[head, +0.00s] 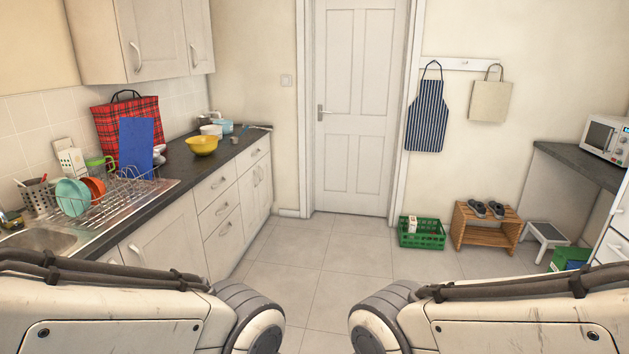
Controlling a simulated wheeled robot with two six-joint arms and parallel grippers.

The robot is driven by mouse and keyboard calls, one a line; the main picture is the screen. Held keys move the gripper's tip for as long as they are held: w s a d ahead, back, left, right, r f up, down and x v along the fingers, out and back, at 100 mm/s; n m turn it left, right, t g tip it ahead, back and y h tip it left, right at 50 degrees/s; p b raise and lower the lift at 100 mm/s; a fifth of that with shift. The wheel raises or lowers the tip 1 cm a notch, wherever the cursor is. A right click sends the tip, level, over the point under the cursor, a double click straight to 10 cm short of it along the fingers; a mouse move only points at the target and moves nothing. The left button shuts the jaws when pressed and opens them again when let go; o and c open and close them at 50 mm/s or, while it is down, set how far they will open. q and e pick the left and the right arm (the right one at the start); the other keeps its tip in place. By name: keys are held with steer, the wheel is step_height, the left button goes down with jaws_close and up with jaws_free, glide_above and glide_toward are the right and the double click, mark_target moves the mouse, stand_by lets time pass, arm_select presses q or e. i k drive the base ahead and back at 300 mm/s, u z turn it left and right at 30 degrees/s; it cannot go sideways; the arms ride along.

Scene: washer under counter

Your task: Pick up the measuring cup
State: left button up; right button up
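A small grey cup-like object (235,139) sits on the dark counter (185,172) at the left, near its far end and right of a yellow bowl. It may be the measuring cup, but it is too small to be sure. A clear container with a green rim and handle (101,167) stands farther left, behind the dish rack; I cannot tell whether it is a measuring cup. Parts of both my arms fill the bottom of the head view, far from these things. Neither of my grippers is in view.
The dish rack (113,203) holds bowls and a blue board (136,147). The yellow bowl (201,145) stands near the counter's edge. A green crate (421,233) and a wooden shoe rack (486,226) are on the floor at right. The middle floor (325,262) is clear.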

mark_target(234, 140)
steer(key=z, duration=0.6)
steer(key=i, duration=1.95)
steer(key=z, duration=0.5)
steer(key=i, duration=2.05)
steer(key=u, duration=0.35)
steer(key=i, duration=1.55)
steer(key=u, duration=1.5)
steer(key=i, duration=1)
steer(key=u, duration=1.35)
steer(key=i, duration=0.35)
steer(key=u, duration=0.05)
